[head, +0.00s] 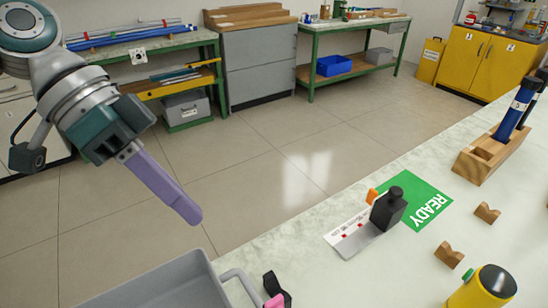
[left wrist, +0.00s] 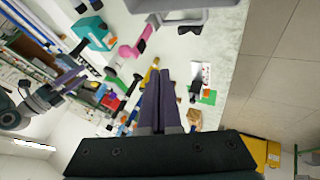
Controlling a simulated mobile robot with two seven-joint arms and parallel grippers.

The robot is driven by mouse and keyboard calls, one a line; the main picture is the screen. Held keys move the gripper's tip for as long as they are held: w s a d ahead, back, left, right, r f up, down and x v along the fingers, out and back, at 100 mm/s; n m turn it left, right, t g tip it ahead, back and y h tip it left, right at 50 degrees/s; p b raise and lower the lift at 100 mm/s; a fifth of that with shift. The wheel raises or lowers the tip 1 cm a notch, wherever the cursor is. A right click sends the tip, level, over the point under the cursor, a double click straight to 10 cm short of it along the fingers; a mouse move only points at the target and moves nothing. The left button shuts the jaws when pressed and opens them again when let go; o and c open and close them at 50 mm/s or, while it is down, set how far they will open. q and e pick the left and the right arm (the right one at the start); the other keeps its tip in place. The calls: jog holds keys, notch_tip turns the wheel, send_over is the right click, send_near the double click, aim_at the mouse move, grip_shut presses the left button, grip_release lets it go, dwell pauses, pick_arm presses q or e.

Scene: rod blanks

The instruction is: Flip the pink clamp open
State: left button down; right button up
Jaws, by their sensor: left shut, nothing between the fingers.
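The pink clamp (head: 274,300) shows only in part at the bottom edge of the head view, with a black piece (head: 272,284) beside the pink. In the left wrist view the pink clamp (left wrist: 130,51) lies on the pale worktop, with black parts near its ends. I cannot tell its flap's position. My left gripper (head: 192,217) has long purple fingers, shut and empty, and hangs in the air beyond the worktop's far edge, apart from the clamp. Its fingers (left wrist: 160,75) also show in the left wrist view. My right gripper (left wrist: 68,80) is small at the left there; its opening is unclear.
A grey tray (head: 207,280) with a handle stands near the clamp. A black block (head: 389,209) stands on a plate by the green READY mat (head: 413,205). Wooden V-blocks (head: 448,254), a yellow bottle (head: 483,288) and a wooden rack (head: 488,157) stand to the right.

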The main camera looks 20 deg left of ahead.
aim_at(274, 301)
pick_arm(q)
jog(key=s+d+f+p, duration=0.2)
jog(key=d+f+p, duration=0.1)
jog(key=d+f, duration=0.4)
jog(key=shift+s+d, duration=0.3)
jog(key=shift+d, duration=0.6)
jog(key=shift+r, duration=0.1)
jog(key=p, duration=0.2)
jog(key=s+d+r+y+p, duration=0.1)
jog(key=p, duration=0.1)
jog(key=shift+d+r, duration=0.1)
jog(key=shift+d, duration=0.15)
jog(key=shift+s+d+f+t+p, duration=0.2)
jog(key=shift+s+d+t+p, duration=0.15)
jog(key=shift+s+d, duration=0.5)
jog(key=shift+d+f, duration=0.15)
